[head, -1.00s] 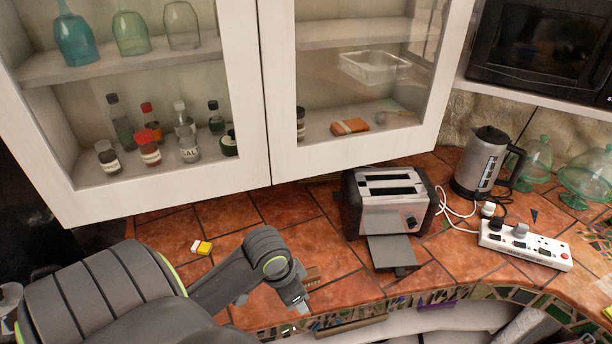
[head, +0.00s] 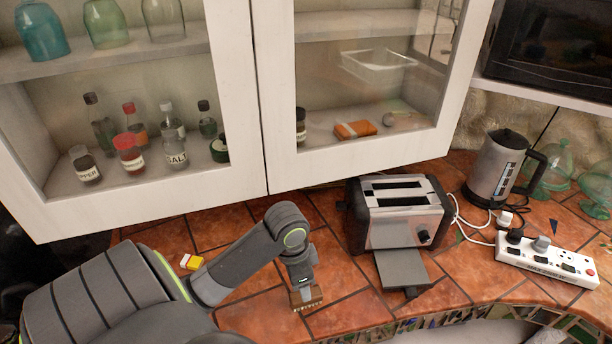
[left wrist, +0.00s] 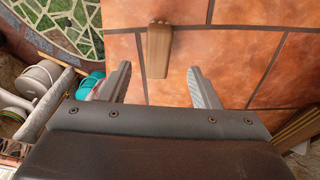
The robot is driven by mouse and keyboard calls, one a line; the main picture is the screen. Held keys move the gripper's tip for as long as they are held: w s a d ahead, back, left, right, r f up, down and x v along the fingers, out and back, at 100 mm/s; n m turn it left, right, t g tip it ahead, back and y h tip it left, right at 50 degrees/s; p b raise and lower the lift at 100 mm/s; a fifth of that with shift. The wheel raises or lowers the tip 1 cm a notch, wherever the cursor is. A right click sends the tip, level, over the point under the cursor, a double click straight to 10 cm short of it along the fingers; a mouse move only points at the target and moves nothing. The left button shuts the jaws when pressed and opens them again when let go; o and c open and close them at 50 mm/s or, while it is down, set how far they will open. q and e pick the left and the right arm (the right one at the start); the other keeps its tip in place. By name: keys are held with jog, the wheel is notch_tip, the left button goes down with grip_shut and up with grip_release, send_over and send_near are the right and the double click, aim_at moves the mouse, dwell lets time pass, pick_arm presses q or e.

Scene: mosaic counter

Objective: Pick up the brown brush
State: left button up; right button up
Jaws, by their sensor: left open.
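The brown brush (left wrist: 158,50) lies on the orange tiled counter. In the left wrist view it sits midway between my two fingers, its lower end reaching to about fingertip level. My left gripper (left wrist: 158,74) is open and empty, with a finger on either side and clear space between each finger and the brush. In the head view the brush (head: 307,297) shows just below the end of my left arm, which partly hides it. The fingers are hard to make out there. My right gripper is in neither view.
A toaster (head: 401,222) with a grey tray in front stands right of the brush. A kettle (head: 500,165) and a white power strip (head: 546,262) are farther right. A yellow and white small item (head: 191,262) lies left. The glass-doored cabinet (head: 262,95) hangs above the counter.

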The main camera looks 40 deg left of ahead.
pick_arm(q)
jog(key=shift+d+f, duration=0.15)
jog(key=shift+f, duration=0.7)
jog(key=f, duration=0.3)
jog(key=w+f+p, duration=0.1)
jog(key=shift+d+f, duration=0.2)
jog(key=shift+d, duration=0.05)
jog(key=shift+f, duration=0.45)
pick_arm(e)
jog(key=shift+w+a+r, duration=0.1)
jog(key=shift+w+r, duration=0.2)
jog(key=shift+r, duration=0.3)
